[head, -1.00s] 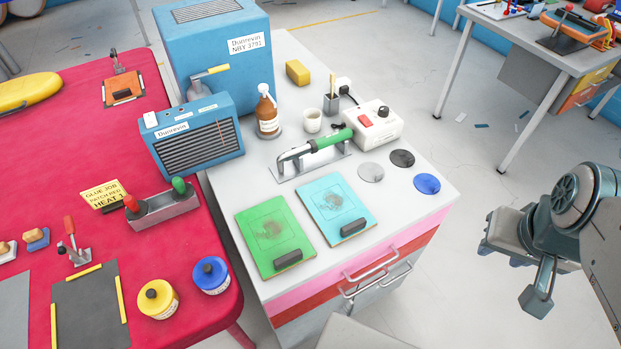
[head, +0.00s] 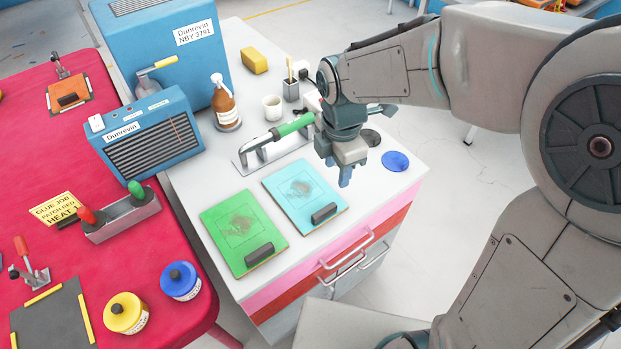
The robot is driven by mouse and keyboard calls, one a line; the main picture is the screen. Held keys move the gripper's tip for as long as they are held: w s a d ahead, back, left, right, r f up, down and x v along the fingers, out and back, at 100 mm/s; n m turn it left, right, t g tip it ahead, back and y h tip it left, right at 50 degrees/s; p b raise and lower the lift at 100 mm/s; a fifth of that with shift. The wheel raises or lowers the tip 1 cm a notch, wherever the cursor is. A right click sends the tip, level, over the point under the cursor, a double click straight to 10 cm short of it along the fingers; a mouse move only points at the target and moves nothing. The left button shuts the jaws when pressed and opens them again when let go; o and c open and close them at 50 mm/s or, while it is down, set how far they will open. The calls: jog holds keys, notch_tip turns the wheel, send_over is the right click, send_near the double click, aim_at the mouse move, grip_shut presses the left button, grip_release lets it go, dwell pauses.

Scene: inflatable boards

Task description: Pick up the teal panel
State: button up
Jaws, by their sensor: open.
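The teal panel (head: 288,198) lies flat on the white cabinet top, with a worn dark smudge in its middle and a dark block handle (head: 324,213) at its front right corner. My gripper (head: 341,180) is open and empty, pointing down, above and to the right of the panel's back right edge. Its fingers are partly hidden by the gripper's own body. A green panel (head: 232,222) of the same form lies just left of the teal panel, with its own dark handle (head: 259,253).
A green-handled iron on a metal stand (head: 262,150) is behind the panels. A blue disc (head: 396,161) and a dark disc (head: 371,137) lie to the right. A brown bottle (head: 225,107), a white cup (head: 272,106) and a blue heater box (head: 147,142) stand farther back.

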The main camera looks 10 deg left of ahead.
jog(key=a+f+n, duration=0.1)
jog(key=a+n, duration=0.1)
send_over(324, 211)
jog(key=f, duration=0.8)
jog(key=shift+w+a+f, duration=0.1)
jog(key=shift+w, duration=0.15)
jog(key=shift+s+f, duration=0.2)
jog(key=shift+f, duration=2.7)
grip_shut()
